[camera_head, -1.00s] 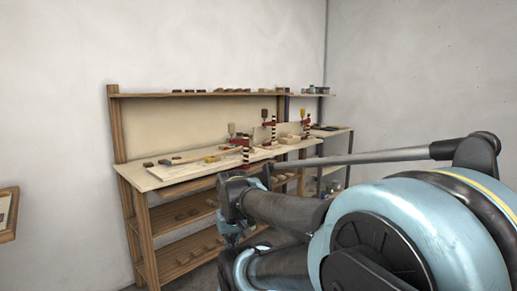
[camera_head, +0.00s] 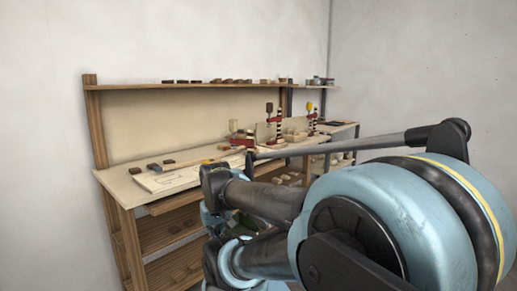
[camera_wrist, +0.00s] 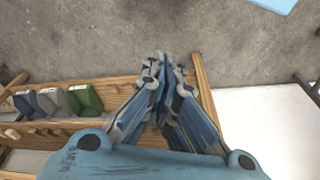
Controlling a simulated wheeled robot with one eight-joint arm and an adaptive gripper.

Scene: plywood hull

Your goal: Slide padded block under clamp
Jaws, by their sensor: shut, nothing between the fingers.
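Several red clamps stand along the workbench; one clamp (camera_head: 269,112) shows near the middle and another (camera_head: 312,115) farther right. Light wooden blocks (camera_head: 297,137) lie among them on the bench top, but I cannot tell which one is padded. My gripper (camera_wrist: 165,62) is shut and empty in the wrist view, with its fingers together over the grey floor and a wooden shelf edge.
The wooden workbench (camera_head: 128,190) stands against the wall with a drawing sheet on its left half. A shelf (camera_head: 180,87) above holds small blocks. In the wrist view, green and grey bins (camera_wrist: 85,98) sit on a wooden shelf. Floor (camera_wrist: 120,35) is clear there.

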